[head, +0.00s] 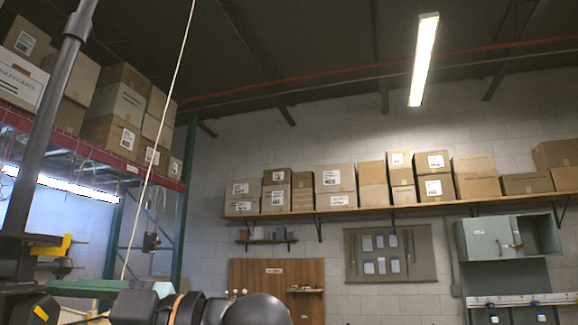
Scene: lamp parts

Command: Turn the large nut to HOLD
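I cannot make out the large nut or any HOLD marking in the head view. Neither gripper's fingers can be seen. Dark rounded parts (255,309) with a thin orange ring cross the bottom edge, left of centre; I cannot tell whether they are my arm or a lamp part. A dark upright pole (45,130) with a collar near its top stands at the far left. A yellow piece (52,246) and a green bar (98,287) sit low beside it.
A thin pale cord (160,130) slants down on the left. Tall shelving with a red beam (100,155) holds cartons at left. A long wall shelf (400,211) carries several cartons. A wooden panel (262,283), a grey tool board (390,255) and an open cabinet (490,240) are behind.

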